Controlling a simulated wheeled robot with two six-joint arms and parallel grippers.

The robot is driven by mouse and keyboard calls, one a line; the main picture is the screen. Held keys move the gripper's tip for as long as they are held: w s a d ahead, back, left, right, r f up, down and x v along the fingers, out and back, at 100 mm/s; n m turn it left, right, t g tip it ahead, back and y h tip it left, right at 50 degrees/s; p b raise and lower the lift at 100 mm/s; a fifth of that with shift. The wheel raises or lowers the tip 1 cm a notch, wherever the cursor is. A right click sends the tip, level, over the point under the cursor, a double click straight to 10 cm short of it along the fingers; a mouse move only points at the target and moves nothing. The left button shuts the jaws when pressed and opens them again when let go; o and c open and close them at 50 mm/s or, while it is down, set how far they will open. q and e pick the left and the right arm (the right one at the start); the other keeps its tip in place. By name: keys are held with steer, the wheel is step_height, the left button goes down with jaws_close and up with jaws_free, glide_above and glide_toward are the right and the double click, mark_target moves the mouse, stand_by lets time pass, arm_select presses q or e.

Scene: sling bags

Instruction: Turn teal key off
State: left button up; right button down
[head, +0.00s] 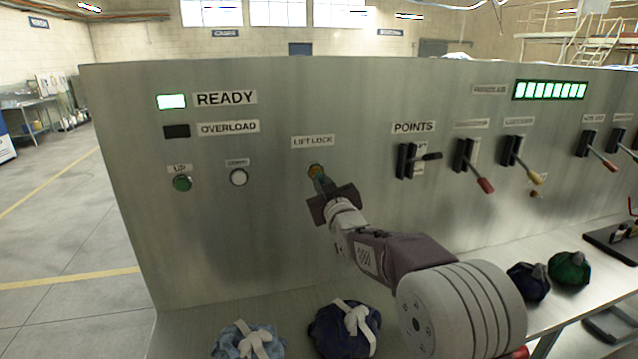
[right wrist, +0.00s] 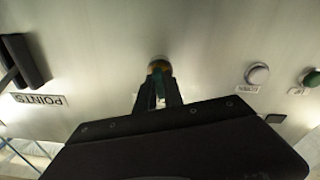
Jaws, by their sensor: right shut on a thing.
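The teal key (right wrist: 158,89) sits in a round brass lock under the LIFT LOCK label on the upright metal panel (head: 260,230). My right gripper (head: 322,180) reaches the lock from the lower right and is shut on the key. In the right wrist view its two fingers (right wrist: 160,92) close around the key just in front of the brass lock (right wrist: 158,65). In the head view the fingers cover most of the key, so its turn angle is hard to tell. My left gripper is not in view.
A green button (head: 182,183) and a white button (head: 238,177) are left of the lock. Sling bags (head: 345,328) lie on the ledge below. The READY lamp (head: 171,101) is lit; the OVERLOAD lamp (head: 176,131) is dark.

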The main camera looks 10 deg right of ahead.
steer(key=shift+n, duration=0.3)
steer(key=shift+f+n+b, duration=0.1)
steer(key=shift+n+b, duration=0.25)
steer(key=shift+n, duration=0.05)
steer(key=shift+n+b, duration=0.45)
steer(key=shift+n, duration=1.05)
steer(key=shift+n+b, duration=0.9)
steer(key=shift+n, duration=1)
